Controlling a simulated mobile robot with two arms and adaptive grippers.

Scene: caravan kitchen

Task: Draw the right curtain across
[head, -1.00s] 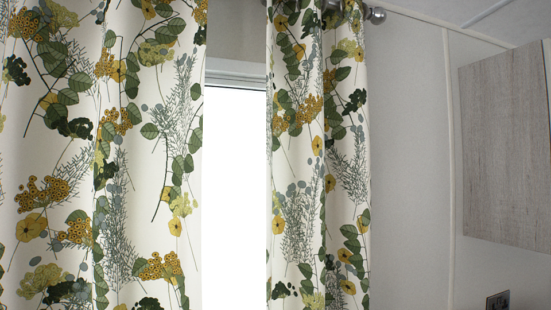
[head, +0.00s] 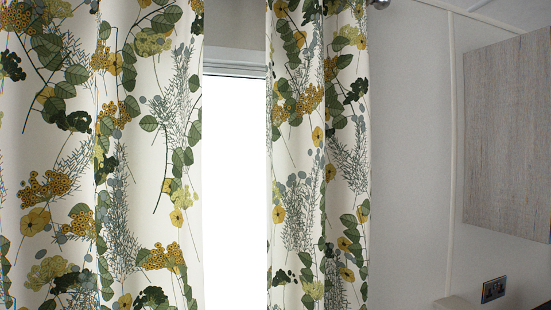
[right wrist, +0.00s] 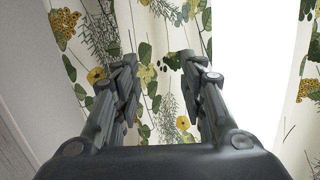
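The right curtain (head: 318,160), white with green leaves and yellow flowers, hangs bunched at the right side of the window in the head view. The left curtain (head: 105,160), in the same print, covers the left part of the picture. A bright strip of window (head: 235,190) shows between them. In the right wrist view my right gripper (right wrist: 168,62) is open, its two fingers apart, with curtain fabric (right wrist: 155,30) in front of and between them. I cannot tell whether the fingers touch the fabric. My left gripper is in neither view.
A wood-grain wall cabinet (head: 507,145) is at the right in the head view, with a wall socket (head: 494,289) below it. The grey wall (head: 410,160) between curtain and cabinet is bare. A rod end (head: 378,4) shows at the top.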

